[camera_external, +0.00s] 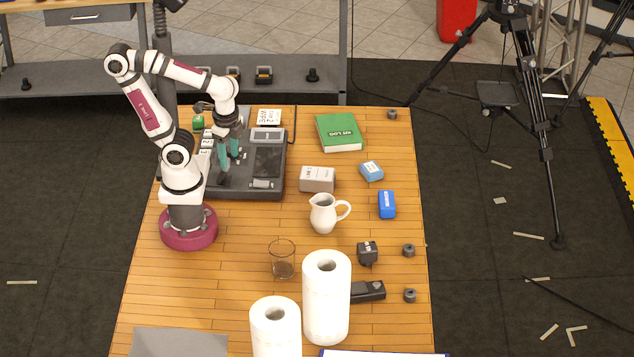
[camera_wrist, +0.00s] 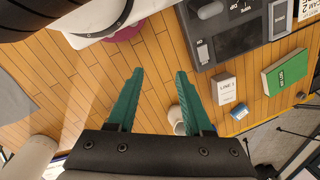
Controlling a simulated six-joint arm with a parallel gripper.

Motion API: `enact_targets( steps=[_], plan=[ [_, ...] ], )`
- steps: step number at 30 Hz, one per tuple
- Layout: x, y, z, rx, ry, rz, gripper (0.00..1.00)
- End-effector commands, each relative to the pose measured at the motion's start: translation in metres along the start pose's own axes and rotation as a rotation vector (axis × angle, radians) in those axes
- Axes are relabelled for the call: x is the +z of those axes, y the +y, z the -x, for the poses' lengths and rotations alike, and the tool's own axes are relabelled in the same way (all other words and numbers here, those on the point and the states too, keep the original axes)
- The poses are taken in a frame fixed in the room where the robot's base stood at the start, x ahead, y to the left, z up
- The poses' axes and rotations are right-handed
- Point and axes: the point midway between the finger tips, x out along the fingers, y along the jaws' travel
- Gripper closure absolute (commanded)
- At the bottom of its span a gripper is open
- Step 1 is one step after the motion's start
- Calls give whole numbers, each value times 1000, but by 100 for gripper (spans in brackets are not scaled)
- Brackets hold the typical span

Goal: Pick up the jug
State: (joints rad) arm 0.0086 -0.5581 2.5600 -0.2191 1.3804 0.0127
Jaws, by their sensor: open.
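The white jug (camera_external: 324,214) stands upright near the middle of the wooden table (camera_external: 240,330), its handle toward the right in the external view. In the wrist view a white rounded part of the jug (camera_wrist: 177,117) shows beside the right finger, which partly hides it. My gripper (camera_external: 229,157) is up over the dark grey console at the table's back left, well apart from the jug. In the wrist view its two teal fingers (camera_wrist: 157,72) are spread with nothing between them but table planks.
A white-grey box (camera_external: 318,179) stands just behind the jug, with blue boxes (camera_external: 387,204) to its right. A glass (camera_external: 282,262) and paper rolls (camera_external: 327,300) stand in front. The console (camera_external: 262,190) lies left; a green book (camera_external: 340,132) lies behind.

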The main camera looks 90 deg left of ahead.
Motion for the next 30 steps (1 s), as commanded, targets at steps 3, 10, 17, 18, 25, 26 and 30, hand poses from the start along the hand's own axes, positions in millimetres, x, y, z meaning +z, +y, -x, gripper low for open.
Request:
enact_targets(
  steps=[3,10,17,18,25,26,30],
  plan=[
    [0,0,0,0,0,0,49],
    [-93,-47,26,52,14,202,49],
    [-240,-122,-8,135,41,536,49],
    [-254,-129,-16,144,43,571,49],
    [-279,-137,-57,161,45,634,49],
    [-280,-136,-66,161,43,634,49],
    [-283,-130,-106,160,44,633,49]
  ],
)
